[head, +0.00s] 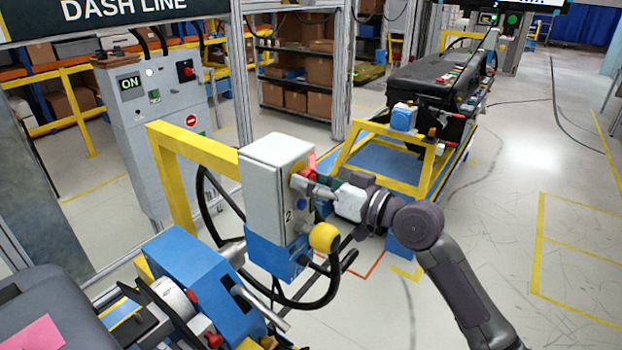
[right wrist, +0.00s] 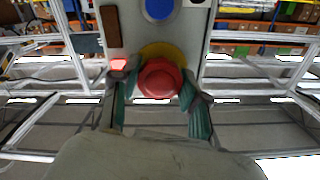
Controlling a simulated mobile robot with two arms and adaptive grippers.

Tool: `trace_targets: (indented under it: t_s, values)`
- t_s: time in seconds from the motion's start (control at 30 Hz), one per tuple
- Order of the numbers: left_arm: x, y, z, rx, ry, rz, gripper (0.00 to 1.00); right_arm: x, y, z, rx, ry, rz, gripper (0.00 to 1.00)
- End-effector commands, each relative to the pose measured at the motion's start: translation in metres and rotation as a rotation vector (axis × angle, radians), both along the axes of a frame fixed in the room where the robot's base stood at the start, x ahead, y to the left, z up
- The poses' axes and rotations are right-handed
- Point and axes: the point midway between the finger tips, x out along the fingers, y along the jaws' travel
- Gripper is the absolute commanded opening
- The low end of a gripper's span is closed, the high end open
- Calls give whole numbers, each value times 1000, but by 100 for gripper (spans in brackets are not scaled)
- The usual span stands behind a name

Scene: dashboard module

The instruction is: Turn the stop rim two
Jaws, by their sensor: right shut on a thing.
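A grey control box (head: 270,175) marked "2" stands on a blue base in the middle of the head view. On its right face sits a red stop knob on a yellow ring (right wrist: 160,52). In the right wrist view the red rim (right wrist: 160,80) lies between the fingers of my right gripper (right wrist: 157,92), which is shut on it. The same gripper (head: 312,183) covers most of the knob in the head view. A blue button (head: 301,203) is on the same face, and it also shows in the right wrist view (right wrist: 159,9). My left gripper is not in view.
A yellow ball-shaped knob (head: 324,237) and a black looped hose (head: 310,303) are close below the box. A blue fixture (head: 195,270) stands front left. A yellow frame (head: 175,165) is behind the box.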

Motion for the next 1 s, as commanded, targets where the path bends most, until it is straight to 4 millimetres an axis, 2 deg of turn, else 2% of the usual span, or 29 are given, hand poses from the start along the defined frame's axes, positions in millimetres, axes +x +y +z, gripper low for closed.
trace_targets:
  t_s: [0.3, 0.8, 0.83, 0.97, 1.0]
  values:
    - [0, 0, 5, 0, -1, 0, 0, 0, 0, 1, 71, 94, -1, 10]
    - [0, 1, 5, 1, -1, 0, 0, 0, 0, 1, 82, 108, -1, 10]
    - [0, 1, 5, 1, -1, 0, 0, 0, 0, 1, 82, 108, -1, 50]
    - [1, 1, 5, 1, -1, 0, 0, 0, 0, 1, 82, 109, 0, 71]
    - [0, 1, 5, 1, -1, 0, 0, 0, 0, 1, 82, 109, 0, 71]
